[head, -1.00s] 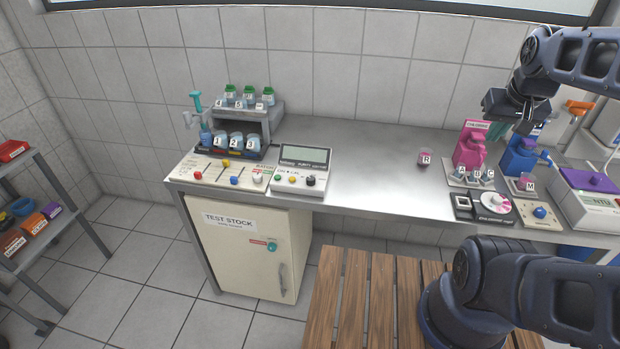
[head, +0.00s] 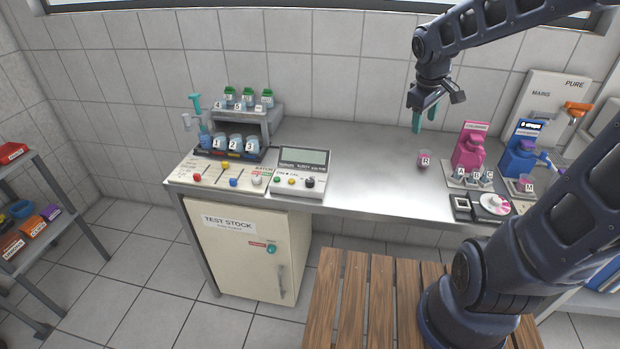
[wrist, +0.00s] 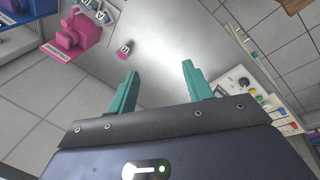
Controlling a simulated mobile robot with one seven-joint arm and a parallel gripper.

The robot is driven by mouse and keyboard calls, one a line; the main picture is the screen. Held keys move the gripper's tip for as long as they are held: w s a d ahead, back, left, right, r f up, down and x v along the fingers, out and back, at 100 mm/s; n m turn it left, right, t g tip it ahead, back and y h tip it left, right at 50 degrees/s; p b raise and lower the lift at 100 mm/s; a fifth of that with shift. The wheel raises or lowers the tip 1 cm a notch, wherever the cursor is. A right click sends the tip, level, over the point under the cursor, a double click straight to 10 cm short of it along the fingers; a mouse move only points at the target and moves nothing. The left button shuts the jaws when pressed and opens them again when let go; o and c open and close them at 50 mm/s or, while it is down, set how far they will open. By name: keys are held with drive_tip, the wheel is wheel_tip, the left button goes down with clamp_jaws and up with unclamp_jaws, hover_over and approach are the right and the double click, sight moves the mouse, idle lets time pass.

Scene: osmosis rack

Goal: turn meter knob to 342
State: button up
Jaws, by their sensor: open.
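The meter (head: 301,170) is a white box with a dark grey display, standing on the bench left of centre in the head view. Its black knob (head: 310,183) is at the right end of its sloped front panel, beside a yellow and a green button. The meter also shows at the right in the wrist view (wrist: 236,84), with the dark knob (wrist: 243,82) on it. My gripper (head: 431,120) has teal fingers, is open and empty, and hangs above the bench, to the right of the meter and apart from it. The knob's setting is too small to read.
A jar marked R (head: 424,160) stands on the bench below my gripper. A pink dispenser (head: 468,147) and a blue one (head: 522,150) stand right. A slider panel (head: 218,173) and a rack of jars (head: 243,127) stand left of the meter.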

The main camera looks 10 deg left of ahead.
drive_tip(key=w+a+f+n+g, duration=0.1)
drive_tip(key=w+a+f+n, duration=0.1)
drive_tip(key=a+f+n, duration=0.35)
drive_tip(key=w+a+f+n, duration=0.2)
drive_tip(key=a, duration=0.7)
drive_tip(key=n+g+y, duration=0.2)
drive_tip(key=n, duration=0.6)
approach(310, 180)
wheel_tip(310, 180, down, 9)
drive_tip(key=shift+s+a+r, duration=0.1)
drive_tip(key=shift+a, duration=0.05)
drive_tip(key=c, duration=1)
drive_tip(key=shift+o, duration=0.2)
